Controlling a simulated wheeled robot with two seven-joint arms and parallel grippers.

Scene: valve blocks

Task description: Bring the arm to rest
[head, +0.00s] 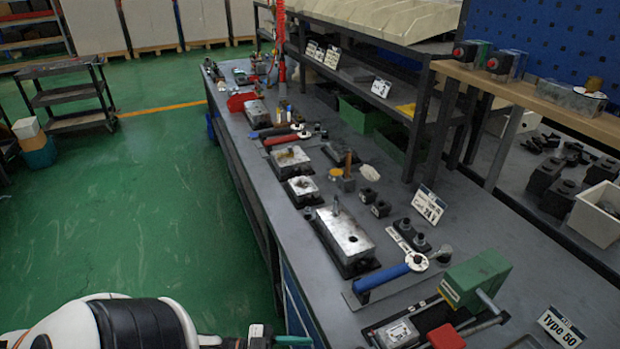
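My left arm (140,324), white with a black band, comes in at the lower left beside the bench. At its right end, dark parts that look like my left gripper (258,338) show at the bottom edge. My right gripper is not in view. Metal valve blocks (344,238) stand in a row along the grey bench (470,222). A tool with a blue handle (382,278) lies near the front block.
A green vise-like device (476,279) and a red block (446,337) are at the near right. A dark shelf (345,78) stands behind the bench. A dark cart (70,97) stands at the far left. The green floor (150,190) left of the bench is clear.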

